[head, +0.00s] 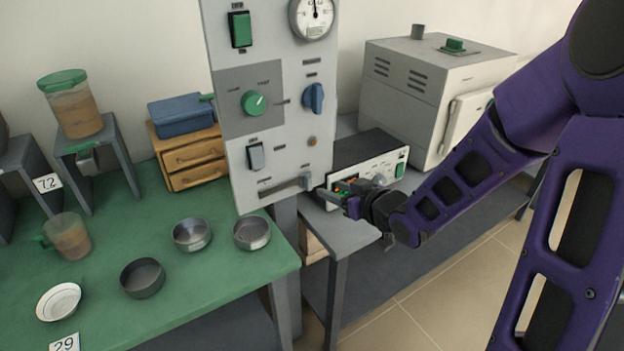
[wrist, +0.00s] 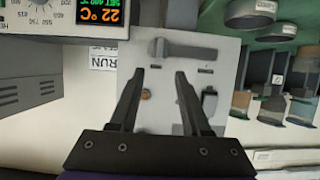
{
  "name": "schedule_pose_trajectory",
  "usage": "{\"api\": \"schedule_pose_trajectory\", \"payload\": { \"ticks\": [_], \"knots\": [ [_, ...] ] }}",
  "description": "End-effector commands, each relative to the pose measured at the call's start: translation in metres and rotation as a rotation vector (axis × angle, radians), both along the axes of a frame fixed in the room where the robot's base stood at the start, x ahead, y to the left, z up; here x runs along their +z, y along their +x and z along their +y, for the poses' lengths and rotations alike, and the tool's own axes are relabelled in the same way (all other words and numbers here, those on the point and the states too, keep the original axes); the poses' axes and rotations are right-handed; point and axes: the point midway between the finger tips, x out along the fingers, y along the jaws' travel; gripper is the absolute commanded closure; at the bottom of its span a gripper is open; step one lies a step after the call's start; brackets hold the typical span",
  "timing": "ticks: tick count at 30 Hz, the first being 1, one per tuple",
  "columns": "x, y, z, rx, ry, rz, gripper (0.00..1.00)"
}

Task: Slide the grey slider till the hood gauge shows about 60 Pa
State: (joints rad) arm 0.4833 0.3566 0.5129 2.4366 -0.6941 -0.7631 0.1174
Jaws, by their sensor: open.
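The grey slider (head: 304,182) sits at the right end of a horizontal slot low on the grey control panel (head: 232,172). In the wrist view the slider (wrist: 158,48) lies just beyond my fingertips, roughly in line with the gap between them. My gripper (head: 326,192) is open and empty, right of the panel's lower edge; its two dark fingers (wrist: 159,74) show apart in the wrist view. The hood gauge (head: 314,14) is a round white dial at the panel's top right, cut by the frame. Its needle points about straight up; its figures are too small to read.
A black-and-white controller box (head: 370,165) stands close behind my gripper on a grey bench. A furnace (head: 420,95) stands behind it. The panel also bears a green knob (head: 254,103), a blue knob (head: 314,97) and switches. Metal dishes (head: 192,234) stand on the green table.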

Motion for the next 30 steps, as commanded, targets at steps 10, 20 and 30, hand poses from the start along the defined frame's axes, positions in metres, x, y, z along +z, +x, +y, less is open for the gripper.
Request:
{"api": "schedule_pose_trajectory", "payload": {
  "ticks": [10,20,30],
  "knots": [
    [-0.03,0.056,0.039,0.002,0.002,0.001,0.53],
    [-0.04,0.08,0.054,0.0,0.0,0.0,0.53],
    [-0.04,0.08,0.054,0.0,0.0,0.0,0.65]
  ]
}}
